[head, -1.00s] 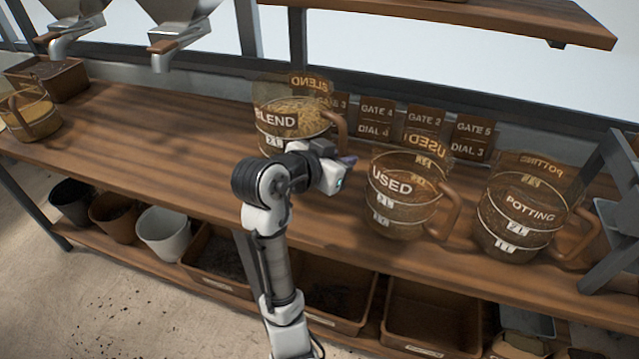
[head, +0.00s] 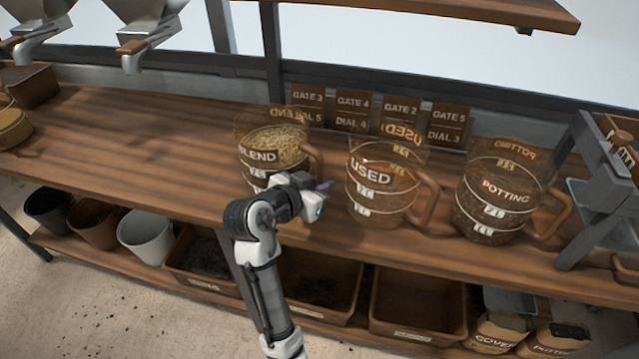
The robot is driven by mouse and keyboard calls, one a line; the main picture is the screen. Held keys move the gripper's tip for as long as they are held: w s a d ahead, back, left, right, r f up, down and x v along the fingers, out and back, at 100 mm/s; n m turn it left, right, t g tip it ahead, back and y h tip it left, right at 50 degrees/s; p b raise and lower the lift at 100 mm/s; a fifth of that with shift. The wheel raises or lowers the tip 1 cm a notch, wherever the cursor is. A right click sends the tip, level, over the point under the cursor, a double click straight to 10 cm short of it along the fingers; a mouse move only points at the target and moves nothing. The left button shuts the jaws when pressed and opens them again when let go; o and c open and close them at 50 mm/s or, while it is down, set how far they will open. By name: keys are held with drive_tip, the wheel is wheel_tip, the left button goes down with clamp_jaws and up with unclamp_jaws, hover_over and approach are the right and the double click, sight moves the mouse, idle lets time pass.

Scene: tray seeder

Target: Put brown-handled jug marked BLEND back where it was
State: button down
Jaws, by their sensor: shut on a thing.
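The clear jug marked BLEND (head: 259,157), with a brown handle and pale grainy contents, is at the middle of the bench (head: 130,133), left of the USED jug. My gripper (head: 323,187) is at its right side, by the handle (head: 318,160), and is shut on it. The fingertips are small and partly hidden by the wrist. My arm covers the jug's lower front, so I cannot tell whether its base touches the bench. The jug looks about upright.
The USED jug (head: 371,180) stands close right of my gripper, and the POTTING jug (head: 497,195) is further right. Gate and dial signs (head: 352,108) stand behind. A grey metal frame (head: 598,190) is at the right. The bench left of the BLEND jug is clear.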

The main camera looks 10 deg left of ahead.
drive_tip(key=c, duration=1.4)
unclamp_jaws()
drive_tip(key=shift+f, duration=0.1)
